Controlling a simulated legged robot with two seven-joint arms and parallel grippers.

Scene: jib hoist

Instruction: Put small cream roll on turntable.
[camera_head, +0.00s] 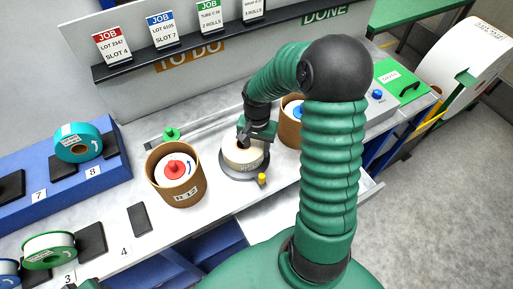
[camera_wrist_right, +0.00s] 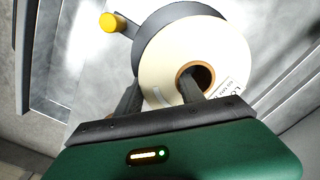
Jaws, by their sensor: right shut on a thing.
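The small cream roll (camera_head: 243,154) sits over the grey round turntable (camera_head: 239,177) in the middle of the bench. I cannot tell whether its underside touches the turntable. My right gripper (camera_head: 246,139) reaches down on it from above. In the right wrist view the cream roll (camera_wrist_right: 185,62) shows its brown core, and my right gripper (camera_wrist_right: 165,92) is shut on its wall, with one finger in the core and one outside. The grey turntable (camera_wrist_right: 170,22) shows behind the roll, with a yellow knob (camera_wrist_right: 113,22) at its side. My left gripper is not seen.
A brown drum (camera_head: 175,190) with a red hub stands left of the turntable, and another brown drum (camera_head: 290,133) with a blue hub stands right. A blue rack (camera_head: 100,180) with a teal roll (camera_head: 78,142) is at the left. A sign wall (camera_head: 215,55) stands behind.

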